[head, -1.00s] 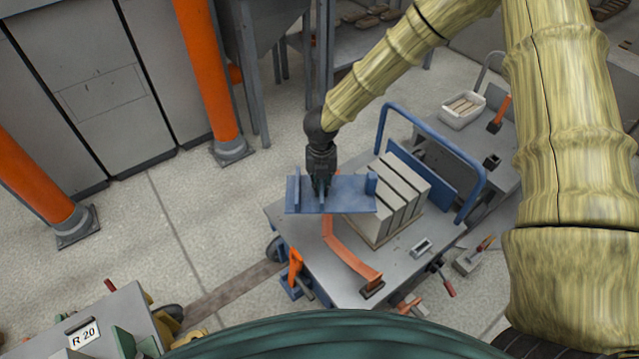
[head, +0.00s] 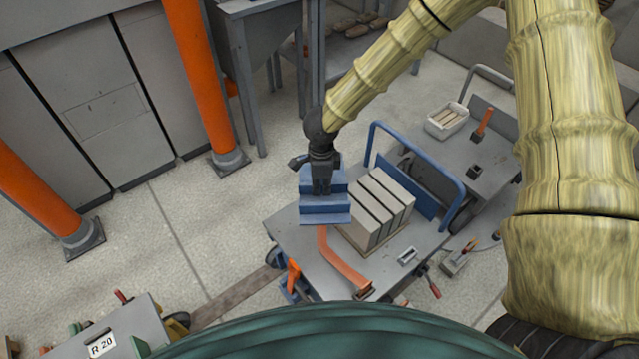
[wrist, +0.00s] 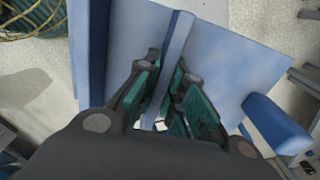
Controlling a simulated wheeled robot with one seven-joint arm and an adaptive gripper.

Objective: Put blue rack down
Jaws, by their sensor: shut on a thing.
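The blue rack (head: 322,206) is in my gripper (head: 321,188), held in the air over the left part of the grey cart (head: 290,236) in the head view. In the wrist view the rack (wrist: 225,60) is a flat blue plate with raised end walls and a middle rib. My gripper (wrist: 168,100) is shut on that middle rib, with its teal finger pads on either side. The rack hangs beside the grey blocks; how far it is above the cart top I cannot tell.
Several grey blocks (head: 377,207) stand on the cart, next to its blue handle rail (head: 455,172). An orange strap (head: 338,262) lies on the cart top. Orange posts (head: 205,85) rise at the left. A second cart (head: 490,145) carries a white bin (head: 447,120).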

